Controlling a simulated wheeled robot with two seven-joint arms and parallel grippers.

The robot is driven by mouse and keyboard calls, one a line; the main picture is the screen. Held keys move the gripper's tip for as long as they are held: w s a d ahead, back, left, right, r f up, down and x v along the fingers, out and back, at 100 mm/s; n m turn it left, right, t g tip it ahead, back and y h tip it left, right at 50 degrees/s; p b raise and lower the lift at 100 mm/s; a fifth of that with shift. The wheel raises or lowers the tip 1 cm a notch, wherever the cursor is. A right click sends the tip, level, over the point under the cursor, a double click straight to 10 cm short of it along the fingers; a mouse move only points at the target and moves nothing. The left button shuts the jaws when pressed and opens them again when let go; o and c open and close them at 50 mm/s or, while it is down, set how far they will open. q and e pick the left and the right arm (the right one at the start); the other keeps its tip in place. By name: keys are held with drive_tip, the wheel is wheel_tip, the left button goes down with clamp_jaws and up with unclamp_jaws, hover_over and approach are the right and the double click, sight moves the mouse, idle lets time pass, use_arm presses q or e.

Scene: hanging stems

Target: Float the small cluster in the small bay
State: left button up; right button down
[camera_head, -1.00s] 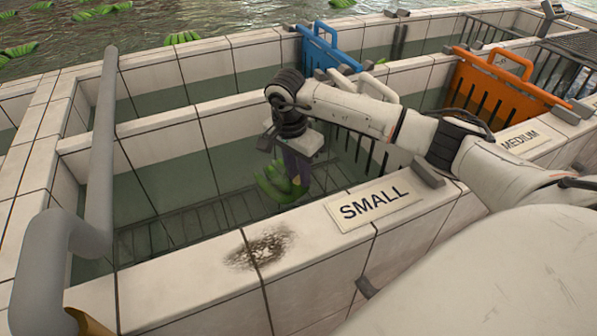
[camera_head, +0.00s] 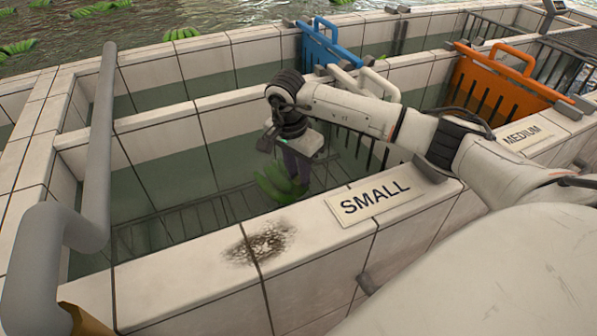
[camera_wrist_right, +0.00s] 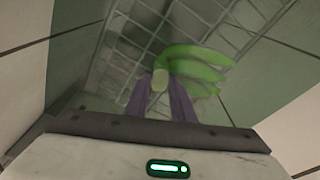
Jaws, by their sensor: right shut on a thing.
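A small cluster of green bananas (camera_head: 277,186) is low inside the bay behind the SMALL sign (camera_head: 372,202). My right gripper (camera_head: 292,172) points down into this bay and is shut on the cluster. In the right wrist view the pale cut stem of the cluster (camera_wrist_right: 195,68) sits between the two purple fingers of my right gripper (camera_wrist_right: 162,92), with the green fruit spreading to the right. The small bay (camera_head: 160,175) has tiled walls and greenish water with a grid in it. The near wall hides part of the bay. My left gripper is not in view.
An orange gate (camera_head: 500,88) stands by the MEDIUM sign (camera_head: 527,136), and a blue gate (camera_head: 328,48) stands farther back. A grey pipe (camera_head: 100,150) runs over the bay's left end. Several green clusters (camera_head: 100,10) float in open water behind.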

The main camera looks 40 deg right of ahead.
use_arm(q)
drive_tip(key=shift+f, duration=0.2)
use_arm(e)
drive_tip(key=shift+f, duration=0.3)
drive_tip(key=c, duration=1.4)
unclamp_jaws()
drive_tip(key=shift+c, duration=0.2)
use_arm(q)
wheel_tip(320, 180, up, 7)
drive_tip(key=p, duration=0.7)
use_arm(e)
wheel_tip(320, 180, up, 28)
drive_tip(key=a, duration=0.1)
drive_tip(key=shift+s+a, duration=0.15)
drive_tip(key=shift+a, duration=0.1)
drive_tip(key=shift+f, duration=0.15)
